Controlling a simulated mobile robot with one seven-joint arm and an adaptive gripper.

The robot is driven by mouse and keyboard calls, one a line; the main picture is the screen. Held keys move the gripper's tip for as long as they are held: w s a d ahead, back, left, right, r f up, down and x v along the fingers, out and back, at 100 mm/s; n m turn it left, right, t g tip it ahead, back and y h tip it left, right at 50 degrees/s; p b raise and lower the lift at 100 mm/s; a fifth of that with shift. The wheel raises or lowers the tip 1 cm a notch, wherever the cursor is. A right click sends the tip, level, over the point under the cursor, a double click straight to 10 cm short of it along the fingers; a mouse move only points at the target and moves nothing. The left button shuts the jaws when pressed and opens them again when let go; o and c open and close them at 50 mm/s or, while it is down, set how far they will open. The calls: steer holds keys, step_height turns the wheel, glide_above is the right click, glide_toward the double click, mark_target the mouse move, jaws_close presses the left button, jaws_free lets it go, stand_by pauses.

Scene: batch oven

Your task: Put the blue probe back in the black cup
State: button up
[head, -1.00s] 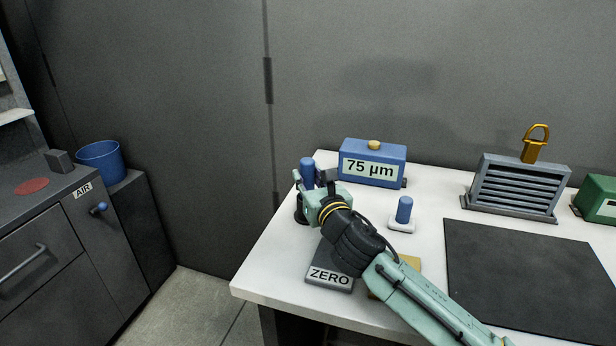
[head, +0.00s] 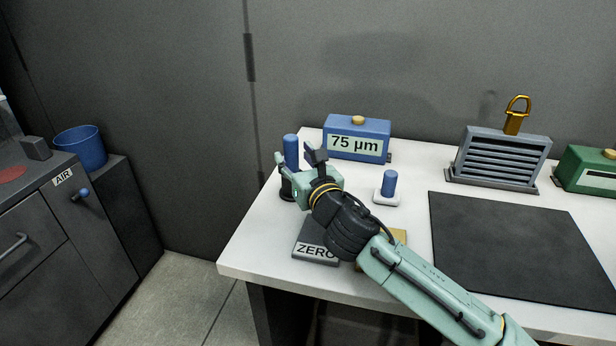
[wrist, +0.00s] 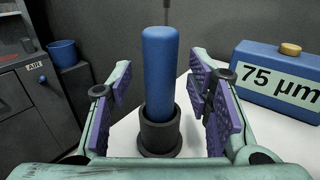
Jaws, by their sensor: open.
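The blue probe (wrist: 160,75) stands upright in the black cup (wrist: 160,137) in the wrist view, with its upper part rising above the rim. In the head view the probe (head: 291,152) and the cup (head: 287,190) are at the table's back left, partly hidden by my gripper. My gripper (head: 300,158) is open, with one finger on each side of the probe. In the wrist view the pads of my gripper (wrist: 160,95) show gaps to the probe on both sides.
A blue gauge box reading 75 µm (head: 358,138) stands right of the cup. A smaller blue cylinder on a white base (head: 388,187) stands nearer. A ZERO block (head: 316,252) lies near my arm. A dark mat (head: 515,245) covers the right side.

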steer(key=b+v, duration=0.2)
steer(key=v, duration=0.7)
steer(key=shift+s+b, duration=0.2)
steer(key=shift+b, duration=0.1)
stand_by(0.6)
